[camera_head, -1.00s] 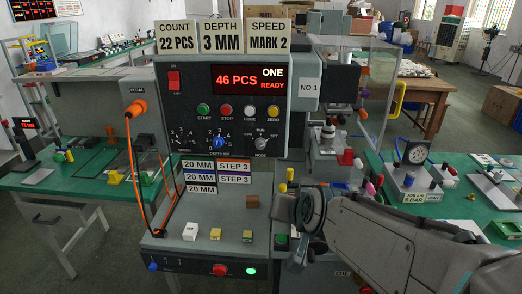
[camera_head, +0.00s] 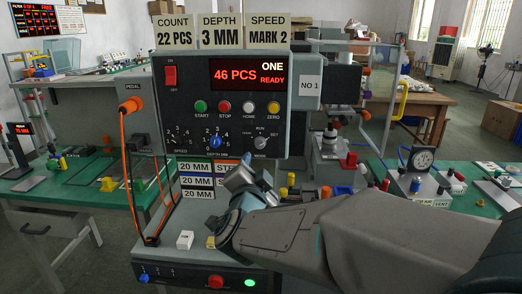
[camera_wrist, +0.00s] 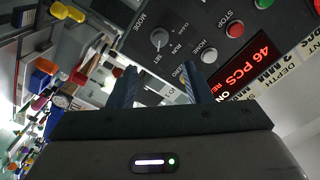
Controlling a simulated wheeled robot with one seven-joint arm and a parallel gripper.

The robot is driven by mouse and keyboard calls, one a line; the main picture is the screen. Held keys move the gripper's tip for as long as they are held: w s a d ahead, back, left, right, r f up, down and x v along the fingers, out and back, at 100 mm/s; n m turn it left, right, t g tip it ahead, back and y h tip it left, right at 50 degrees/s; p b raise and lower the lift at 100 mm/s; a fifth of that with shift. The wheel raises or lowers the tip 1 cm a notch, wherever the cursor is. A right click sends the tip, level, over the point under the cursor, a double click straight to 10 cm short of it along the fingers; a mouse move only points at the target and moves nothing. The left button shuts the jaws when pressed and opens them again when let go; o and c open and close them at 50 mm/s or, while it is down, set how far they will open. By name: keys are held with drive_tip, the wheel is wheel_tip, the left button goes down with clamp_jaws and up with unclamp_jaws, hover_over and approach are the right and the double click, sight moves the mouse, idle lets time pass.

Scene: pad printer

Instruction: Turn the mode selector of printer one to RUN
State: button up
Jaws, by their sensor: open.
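Printer one's control box (camera_head: 222,70) stands in the middle of the head view, its display reading 46 PCS, ONE, READY. The mode selector (camera_head: 260,143) is a small grey knob at the panel's lower right, with RUN marked above it and SET to its right. It also shows in the wrist view (camera_wrist: 158,38), beyond the fingertips; I cannot make out surely which mark it points at. My gripper (camera_head: 241,176) is below the selector in the head view, apart from it. In the wrist view my gripper (camera_wrist: 160,80) is open, with nothing between its two dark fingers.
The START, STOP, HOME and ZERO buttons (camera_head: 237,107) and the depth dial (camera_head: 216,142) lie close to the selector. An orange cable (camera_head: 125,150) hangs at the left. A green bench with a gauge (camera_head: 422,160) is at right.

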sight(259, 145)
drive_tip(key=w, duration=1.1)
drive_tip(key=shift+w+d, duration=0.2)
drive_tip(key=shift+w, duration=0.05)
clamp_jaws()
